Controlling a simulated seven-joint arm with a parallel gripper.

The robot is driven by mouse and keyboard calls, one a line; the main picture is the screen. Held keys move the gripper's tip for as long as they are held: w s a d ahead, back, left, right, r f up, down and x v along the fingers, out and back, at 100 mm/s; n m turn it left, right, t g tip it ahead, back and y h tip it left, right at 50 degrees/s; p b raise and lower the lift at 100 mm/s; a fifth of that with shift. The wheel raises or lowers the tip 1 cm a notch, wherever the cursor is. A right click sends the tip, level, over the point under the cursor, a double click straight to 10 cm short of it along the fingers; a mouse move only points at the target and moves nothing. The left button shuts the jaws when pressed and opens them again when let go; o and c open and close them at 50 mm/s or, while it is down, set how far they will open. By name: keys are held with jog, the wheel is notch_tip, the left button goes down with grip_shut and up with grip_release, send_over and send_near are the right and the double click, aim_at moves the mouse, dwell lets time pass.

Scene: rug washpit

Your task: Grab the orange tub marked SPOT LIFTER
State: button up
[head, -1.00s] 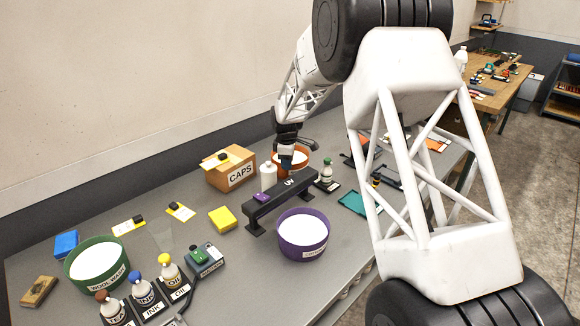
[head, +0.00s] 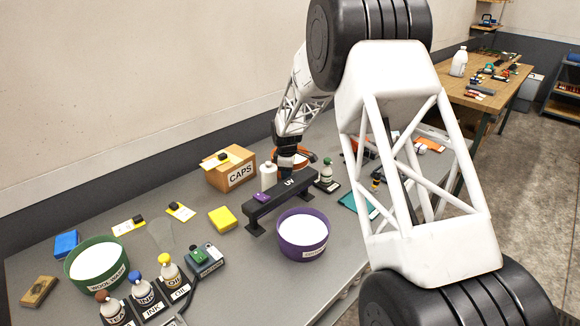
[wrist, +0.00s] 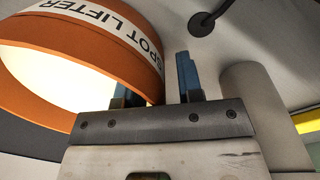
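The orange tub (head: 302,163) stands toward the back of the grey table, largely hidden behind my gripper and the black UV bar. In the wrist view the tub (wrist: 95,62) fills the upper left; its white band reads SPOT LIFTER, and its pale inside shows. My gripper (head: 286,163) points down at the tub's near left side. In the wrist view my gripper (wrist: 156,85) has its two blue fingers apart. The tub's wall lies at the left finger, partly covering it, and the right finger is outside. I cannot tell whether either finger touches the wall.
The black UV bar (head: 283,195) stands just in front of my gripper, with a white bottle (head: 268,177) beside it. A CAPS box (head: 230,170) is to the left. A purple tub (head: 302,233) and a green WOOL WASH tub (head: 96,262) stand nearer.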

grip_shut()
jog(key=shift+r, duration=0.1)
dwell(1.4)
